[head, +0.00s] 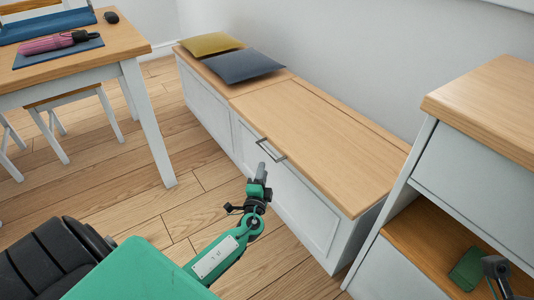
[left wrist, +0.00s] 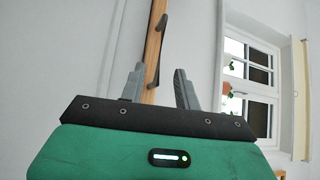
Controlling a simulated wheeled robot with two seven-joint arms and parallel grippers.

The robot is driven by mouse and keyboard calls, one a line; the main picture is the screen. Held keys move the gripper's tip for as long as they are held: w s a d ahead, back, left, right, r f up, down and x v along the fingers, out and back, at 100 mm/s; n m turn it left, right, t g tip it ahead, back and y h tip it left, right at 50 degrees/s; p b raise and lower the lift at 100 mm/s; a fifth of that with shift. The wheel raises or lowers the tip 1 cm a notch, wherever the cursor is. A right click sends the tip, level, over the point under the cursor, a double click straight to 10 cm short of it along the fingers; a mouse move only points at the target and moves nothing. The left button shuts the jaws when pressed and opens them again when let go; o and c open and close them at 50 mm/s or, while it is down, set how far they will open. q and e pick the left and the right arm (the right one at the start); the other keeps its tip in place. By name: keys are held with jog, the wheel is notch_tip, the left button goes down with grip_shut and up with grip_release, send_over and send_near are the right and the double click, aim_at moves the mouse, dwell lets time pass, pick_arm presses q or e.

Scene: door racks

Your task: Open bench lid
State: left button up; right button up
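The bench lid (head: 315,140) is a light wood panel, lying shut on the white bench (head: 292,200). A grey bar handle (head: 271,151) is fixed at its front edge. My left gripper (head: 261,170) is just below and in front of the handle, apart from it as far as I can tell. In the left wrist view my left gripper (left wrist: 160,86) is open, its two fingers spread. The lid's wooden edge (left wrist: 152,50) and the dark handle (left wrist: 158,48) show beyond the fingers.
A yellow cushion (head: 211,44) and a dark blue cushion (head: 242,65) lie on the bench's far section, beside the lid. A wood-topped cabinet (head: 480,150) stands close at the right. A table (head: 80,60) is at the left. The floor between is clear.

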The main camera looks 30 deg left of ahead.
aim_at(267, 152)
pick_arm(q)
jog(key=b+x, duration=0.1)
jog(key=x, duration=0.8)
jog(key=shift+w+a, duration=0.1)
jog(key=shift+w, duration=0.1)
grip_shut()
